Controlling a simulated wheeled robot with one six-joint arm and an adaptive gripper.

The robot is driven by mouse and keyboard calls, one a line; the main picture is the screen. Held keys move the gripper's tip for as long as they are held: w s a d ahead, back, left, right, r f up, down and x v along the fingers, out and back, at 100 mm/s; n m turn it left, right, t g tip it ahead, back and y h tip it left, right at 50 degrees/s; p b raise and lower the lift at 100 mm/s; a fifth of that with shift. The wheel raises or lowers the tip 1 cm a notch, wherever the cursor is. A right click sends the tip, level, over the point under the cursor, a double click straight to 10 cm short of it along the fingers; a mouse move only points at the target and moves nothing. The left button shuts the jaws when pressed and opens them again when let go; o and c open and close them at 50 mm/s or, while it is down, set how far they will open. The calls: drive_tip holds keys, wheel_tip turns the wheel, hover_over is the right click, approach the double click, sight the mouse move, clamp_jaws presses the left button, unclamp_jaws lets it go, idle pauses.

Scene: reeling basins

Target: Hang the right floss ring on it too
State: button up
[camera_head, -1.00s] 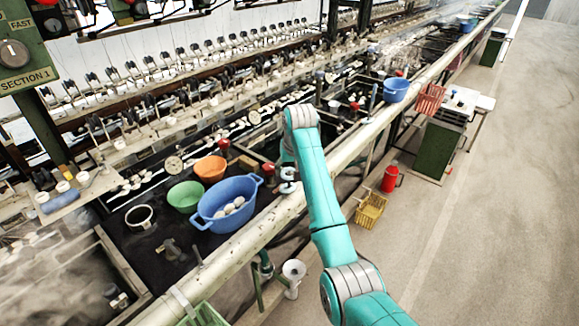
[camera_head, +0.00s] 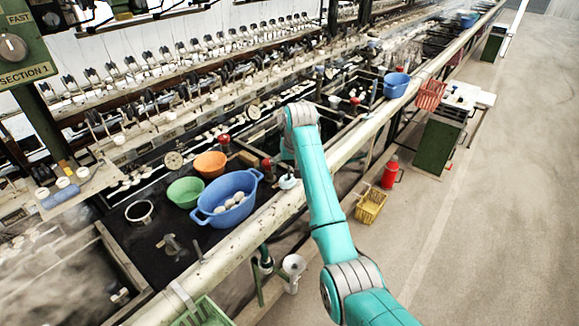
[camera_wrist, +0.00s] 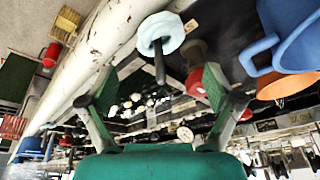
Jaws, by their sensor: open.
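A pale white-blue floss ring (camera_wrist: 160,33) sits around a dark upright peg (camera_wrist: 160,66) in the wrist view. I cannot tell whether a second ring lies under it. In the head view the pale ring (camera_head: 287,182) shows beside the blue basin, just left of my arm. My gripper (camera_wrist: 160,84) is open, with its two green-padded fingers spread either side of the peg. In the head view my arm hides most of the gripper.
A blue two-handled basin (camera_head: 243,184) with white cocoons stands left of the ring. Green (camera_head: 185,190) and orange (camera_head: 210,164) bowls stand behind it. A long pale pipe (camera_head: 262,218) runs along the front edge. A red knob (camera_wrist: 194,80) is close to one finger.

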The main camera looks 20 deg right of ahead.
drive_tip(key=v, duration=1.2)
